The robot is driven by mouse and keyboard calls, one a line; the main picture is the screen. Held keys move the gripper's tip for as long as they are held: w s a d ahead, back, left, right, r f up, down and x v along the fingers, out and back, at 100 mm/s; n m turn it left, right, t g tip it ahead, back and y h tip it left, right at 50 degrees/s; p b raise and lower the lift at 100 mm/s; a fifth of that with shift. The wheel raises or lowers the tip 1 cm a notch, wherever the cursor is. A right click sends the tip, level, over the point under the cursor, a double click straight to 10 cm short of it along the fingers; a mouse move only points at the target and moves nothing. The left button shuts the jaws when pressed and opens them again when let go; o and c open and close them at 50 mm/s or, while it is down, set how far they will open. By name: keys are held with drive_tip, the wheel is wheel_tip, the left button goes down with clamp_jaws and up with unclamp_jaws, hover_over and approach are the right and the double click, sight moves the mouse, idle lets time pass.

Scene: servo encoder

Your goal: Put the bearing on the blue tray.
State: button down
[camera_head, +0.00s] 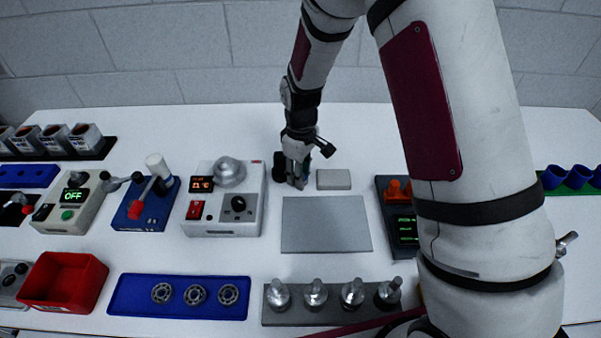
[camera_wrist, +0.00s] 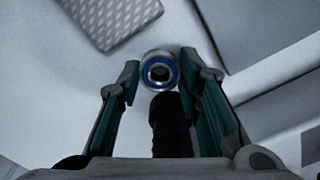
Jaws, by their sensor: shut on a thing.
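A metal bearing (camera_wrist: 160,70) with a blue ring shows in the wrist view between the tips of my gripper's fingers (camera_wrist: 160,62). My gripper is shut on it. In the head view my gripper (camera_head: 296,181) points down at the back middle of the table, and the bearing cannot be made out there. A black cylindrical piece (camera_wrist: 172,125) shows just below the bearing in the wrist view; I cannot tell whether they touch. The blue tray (camera_head: 132,297) lies at the front left, with three bearings (camera_head: 195,294) in a row on it.
A grey plate (camera_head: 325,225) and a small pale block (camera_head: 333,180) lie near my gripper. A machine with a dome (camera_head: 228,198) stands to the left. A red bin (camera_head: 64,281) is left of the tray; a grey rack (camera_head: 333,309) of metal parts is right of it.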

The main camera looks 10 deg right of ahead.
drive_tip(key=shift+f, duration=0.15)
drive_tip(key=c, duration=1.2)
unclamp_jaws()
drive_tip(key=shift+o, duration=0.2)
wheel_tip(320, 180, up, 12)
drive_tip(key=p, duration=0.3)
drive_tip(key=shift+r+p, duration=0.2)
drive_tip(key=shift+p, duration=0.15)
